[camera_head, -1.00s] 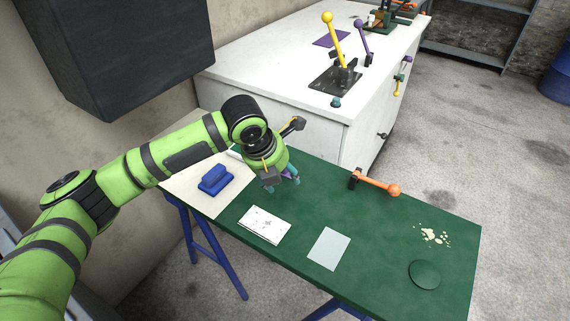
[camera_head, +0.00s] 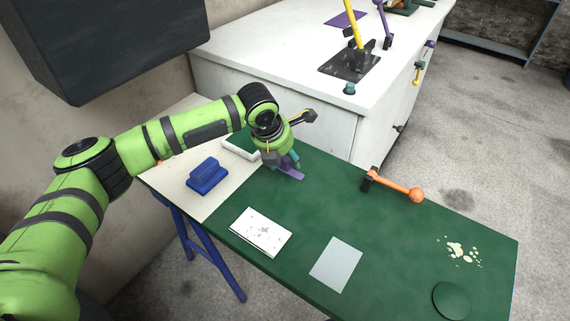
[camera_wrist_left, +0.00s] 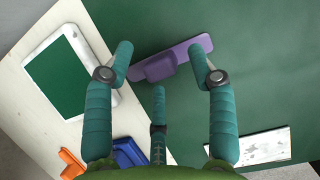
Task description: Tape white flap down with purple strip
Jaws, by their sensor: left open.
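The purple strip (camera_head: 291,175) lies on the green table top, with a raised block on it in the left wrist view (camera_wrist_left: 170,62). My left gripper (camera_head: 281,163) is over it, pointing down. In the left wrist view my open left gripper (camera_wrist_left: 161,60) has fingers on either side of the strip's block, with a gap; contact cannot be told. A white speckled sheet (camera_head: 261,233), perhaps the white flap, lies flat on the green top nearer the front. It also shows in the left wrist view (camera_wrist_left: 264,147). My right gripper is not in view.
A blue block with a handle (camera_head: 206,176) and a green-and-white box (camera_head: 240,145) are on the pale left part. A grey sheet (camera_head: 336,264), an orange lever (camera_head: 397,187), pale spots and a green disc (camera_head: 452,299) are to the right. A white cabinet (camera_head: 270,70) stands behind.

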